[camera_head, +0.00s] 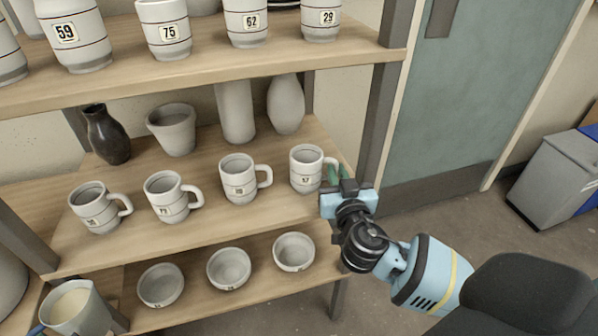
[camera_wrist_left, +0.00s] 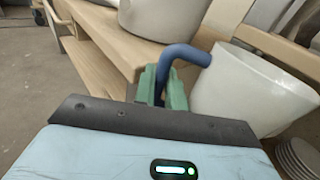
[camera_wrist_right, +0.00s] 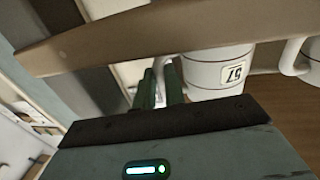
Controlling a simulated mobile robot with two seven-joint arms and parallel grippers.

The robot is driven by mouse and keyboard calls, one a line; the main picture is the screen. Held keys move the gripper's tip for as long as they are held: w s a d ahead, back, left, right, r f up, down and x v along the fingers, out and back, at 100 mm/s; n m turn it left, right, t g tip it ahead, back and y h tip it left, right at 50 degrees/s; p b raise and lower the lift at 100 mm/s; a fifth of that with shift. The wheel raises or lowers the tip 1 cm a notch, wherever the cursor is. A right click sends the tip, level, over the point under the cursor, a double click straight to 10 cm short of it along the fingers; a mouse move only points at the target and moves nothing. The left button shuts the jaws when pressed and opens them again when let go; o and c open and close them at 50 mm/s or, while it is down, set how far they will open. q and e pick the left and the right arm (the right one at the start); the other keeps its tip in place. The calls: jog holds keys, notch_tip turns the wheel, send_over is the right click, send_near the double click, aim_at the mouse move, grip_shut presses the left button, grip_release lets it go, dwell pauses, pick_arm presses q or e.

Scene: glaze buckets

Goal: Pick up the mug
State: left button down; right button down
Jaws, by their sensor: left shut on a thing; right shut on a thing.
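The white mug (camera_head: 306,168) at the right end of the middle shelf has dark bands and a small number label. It is upright, at about the level of the shelf. In the right wrist view the mug (camera_wrist_right: 215,72) is beside the green fingers, its label turned over. My right gripper (camera_head: 334,178) comes from the right and is shut on the mug's handle, which the fingers mostly hide; the fingers also show in the right wrist view (camera_wrist_right: 161,84). My left gripper (camera_wrist_left: 163,88) is shut on a blue bent handle (camera_wrist_left: 180,54) at a white bucket (camera_wrist_left: 250,92).
Several similar mugs (camera_head: 239,178) stand to the left on the middle shelf (camera_head: 215,222), with vases behind. Bowls (camera_head: 229,268) are on the lower shelf and numbered cups (camera_head: 245,22) above. A shelf post (camera_head: 378,115) stands close to my right gripper.

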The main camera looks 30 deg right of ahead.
pick_arm(q)
jog(key=shift+r, duration=0.15)
pick_arm(e)
jog(key=shift+r, duration=0.2)
pick_arm(q)
jog(key=shift+w+r+p, duration=0.1)
jog(key=shift+r+p, duration=0.2)
jog(key=shift+r, duration=0.05)
pick_arm(e)
jog(key=shift+r, duration=1.65)
pick_arm(q)
jog(key=shift+f+b, duration=0.5)
jog(key=shift+f, duration=0.15)
pick_arm(e)
jog(key=s+a, duration=0.3)
jog(key=a, duration=0.4)
jog(key=s+a+r, duration=0.1)
jog(key=s+a, duration=0.2)
jog(key=a, duration=0.4)
jog(key=shift+a+r, duration=0.2)
jog(key=shift+a, duration=0.05)
jog(key=shift+s+a, duration=0.1)
jog(key=shift+s, duration=0.05)
